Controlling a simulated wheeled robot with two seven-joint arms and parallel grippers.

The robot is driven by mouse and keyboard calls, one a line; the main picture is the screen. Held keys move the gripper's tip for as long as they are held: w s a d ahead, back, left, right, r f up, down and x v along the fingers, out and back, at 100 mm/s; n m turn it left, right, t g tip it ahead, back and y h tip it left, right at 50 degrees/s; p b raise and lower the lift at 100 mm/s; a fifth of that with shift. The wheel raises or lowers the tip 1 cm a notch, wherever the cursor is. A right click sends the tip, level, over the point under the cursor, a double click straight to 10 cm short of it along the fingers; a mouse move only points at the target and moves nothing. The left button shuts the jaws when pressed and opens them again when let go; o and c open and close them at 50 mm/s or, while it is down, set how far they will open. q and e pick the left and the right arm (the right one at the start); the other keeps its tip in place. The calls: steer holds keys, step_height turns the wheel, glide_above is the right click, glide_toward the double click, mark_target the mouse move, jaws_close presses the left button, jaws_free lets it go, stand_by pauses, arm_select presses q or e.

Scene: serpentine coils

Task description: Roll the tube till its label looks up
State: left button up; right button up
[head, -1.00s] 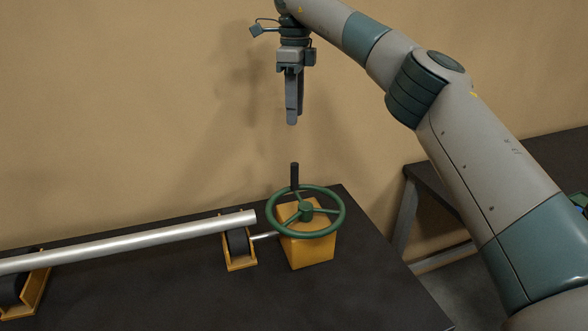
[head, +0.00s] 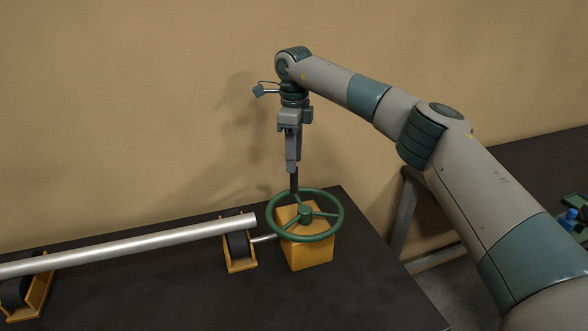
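The silver tube (head: 130,243) lies across black rollers in yellow brackets, one at its right end (head: 239,246) and one at the left (head: 25,292). No label shows on its visible side. A green handwheel (head: 305,215) with an upright dark handle (head: 294,182) sits on a yellow box (head: 309,252), joined to the right roller by a thin shaft. My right gripper (head: 293,170) points down at the handle, its fingertips at the handle's top. Whether the fingers are closed on it cannot be told. My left gripper is not in view.
The dark table (head: 170,295) is clear in front of the tube. A tan wall stands close behind it. A second dark table (head: 530,175) at the right bears a blue item (head: 571,215) and green items, partly cut off by the frame.

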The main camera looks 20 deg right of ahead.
steer(key=shift+f+p, duration=0.7)
steer(key=shift+f, duration=2)
jaws_close()
